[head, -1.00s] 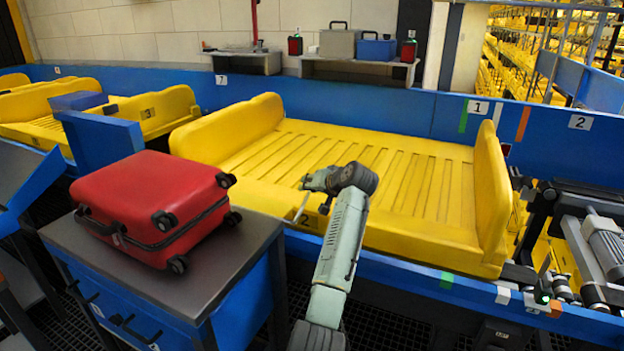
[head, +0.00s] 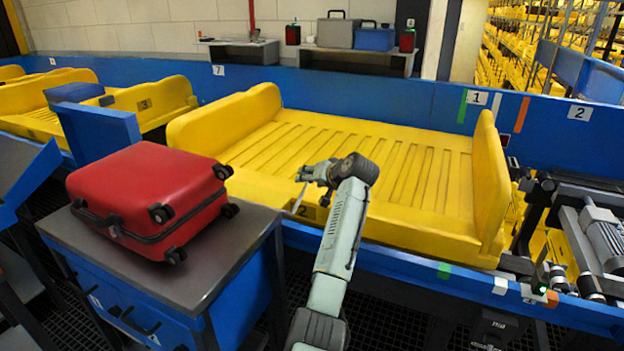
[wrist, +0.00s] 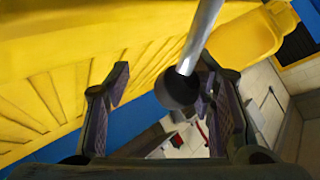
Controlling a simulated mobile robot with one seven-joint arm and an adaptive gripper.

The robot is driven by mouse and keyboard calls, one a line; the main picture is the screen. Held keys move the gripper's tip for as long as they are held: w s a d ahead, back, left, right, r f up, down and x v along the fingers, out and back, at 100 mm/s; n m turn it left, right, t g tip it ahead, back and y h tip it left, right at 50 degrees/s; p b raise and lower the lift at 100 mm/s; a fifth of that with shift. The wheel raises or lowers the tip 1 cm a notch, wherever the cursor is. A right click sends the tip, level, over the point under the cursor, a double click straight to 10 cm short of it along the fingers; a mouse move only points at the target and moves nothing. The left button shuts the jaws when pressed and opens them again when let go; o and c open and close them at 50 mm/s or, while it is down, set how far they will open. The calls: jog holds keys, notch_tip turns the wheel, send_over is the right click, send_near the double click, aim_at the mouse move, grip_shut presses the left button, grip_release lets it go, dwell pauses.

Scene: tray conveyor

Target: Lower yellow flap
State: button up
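The yellow tray (head: 400,210) has a slatted bed, a raised left end (head: 225,125) and a raised right end (head: 488,180). I cannot tell for sure which part is the flap. My gripper (head: 312,173) is over the tray's near left part. In the wrist view my gripper (wrist: 170,100) is open, its fingers apart. A grey metal rod (wrist: 201,35) ends in a black ball (wrist: 178,88) between the fingers in the picture; contact cannot be told. The thin rod (head: 300,198) also shows in the head view.
A red suitcase (head: 145,195) lies on a grey-topped blue cabinet (head: 235,245) at the left. Blue conveyor walls (head: 360,100) run behind the tray. Roller machinery (head: 590,235) is at the right. The tray bed is empty.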

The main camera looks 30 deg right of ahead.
jog(key=shift+a+r, duration=0.1)
jog(key=shift+a, duration=0.05)
dwell(0.3)
jog(key=v, duration=1.1)
jog(key=shift+s, duration=0.4)
jog(key=shift+r, duration=0.1)
